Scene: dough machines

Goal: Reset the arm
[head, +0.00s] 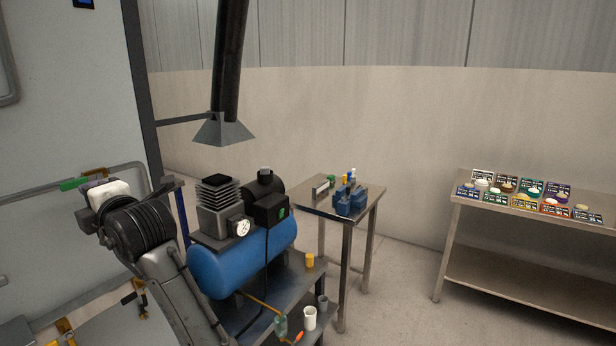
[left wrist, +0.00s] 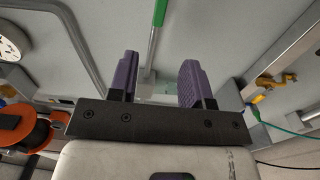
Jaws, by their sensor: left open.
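My left arm rises from the bottom of the head view, and its dark, ribbed wrist with a white cap sits at the left, in front of the pale machine panel (head: 62,95). In the left wrist view my left gripper (left wrist: 157,82) is open, with two purple fingers apart and nothing between them. The fingers point toward a grey panel surface (left wrist: 215,25). In the head view the fingers are mostly hidden by the wrist. My right gripper is in neither view.
A blue compressor (head: 238,262) stands close right of my left arm. Behind it are a small metal table (head: 312,200) with a blue vise (head: 350,201) and a hanging extraction hood (head: 224,130). A bench (head: 480,204) with several labelled samples stands right.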

